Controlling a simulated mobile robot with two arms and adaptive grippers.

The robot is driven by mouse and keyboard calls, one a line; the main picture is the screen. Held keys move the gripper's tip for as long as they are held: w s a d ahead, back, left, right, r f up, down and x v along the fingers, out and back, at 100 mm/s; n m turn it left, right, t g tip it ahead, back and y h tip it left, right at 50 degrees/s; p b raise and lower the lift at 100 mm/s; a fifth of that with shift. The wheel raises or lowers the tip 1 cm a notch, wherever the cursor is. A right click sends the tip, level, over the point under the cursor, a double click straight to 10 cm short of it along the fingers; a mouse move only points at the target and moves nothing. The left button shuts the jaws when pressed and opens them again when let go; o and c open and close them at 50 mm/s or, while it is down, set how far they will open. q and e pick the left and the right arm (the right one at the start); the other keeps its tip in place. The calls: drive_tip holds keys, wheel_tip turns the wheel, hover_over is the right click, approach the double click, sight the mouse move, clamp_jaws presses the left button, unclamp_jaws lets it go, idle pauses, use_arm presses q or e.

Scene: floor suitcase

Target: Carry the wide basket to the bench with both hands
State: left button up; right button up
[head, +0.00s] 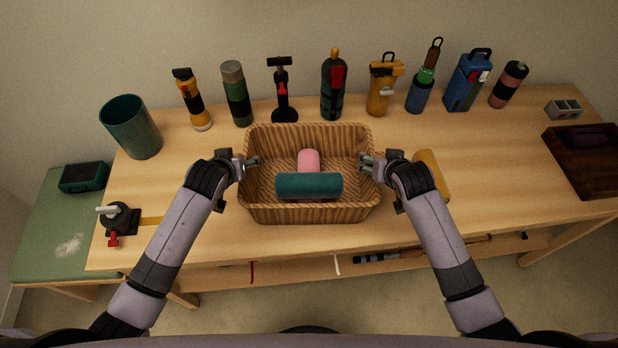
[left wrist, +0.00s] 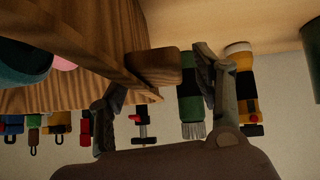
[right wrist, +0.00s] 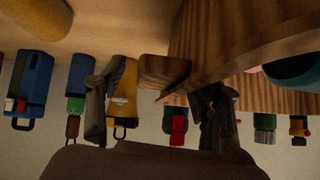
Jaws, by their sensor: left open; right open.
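The wide wicker basket (head: 310,213) is at the middle of the wooden bench (head: 480,205), apparently resting on its top. A teal roll (head: 309,186) and a pink roll (head: 308,160) lie inside it. My left gripper (head: 250,163) is at the basket's left end. In the left wrist view a wooden handle block (left wrist: 153,66) on the basket lies between its spread fingers. My right gripper (head: 368,164) is at the right end. In the right wrist view the other handle block (right wrist: 163,70) lies between its spread fingers. Both grippers are open.
Bottles, flashlights and other tools stand along the back of the bench, such as a blue jug (head: 466,82). A teal bin (head: 131,126) stands back left. A yellow object (head: 432,174) lies beside my right gripper. A dark tray (head: 585,165) is at the right.

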use_arm(q)
drive_tip(key=shift+c, duration=0.2)
use_arm(e)
drive_tip(key=shift+c, duration=0.2)
use_arm(q)
clamp_jaws()
use_arm(e)
clamp_jaws()
use_arm(q)
drive_tip(key=shift+r, duration=0.1)
use_arm(e)
drive_tip(key=shift+r, duration=0.1)
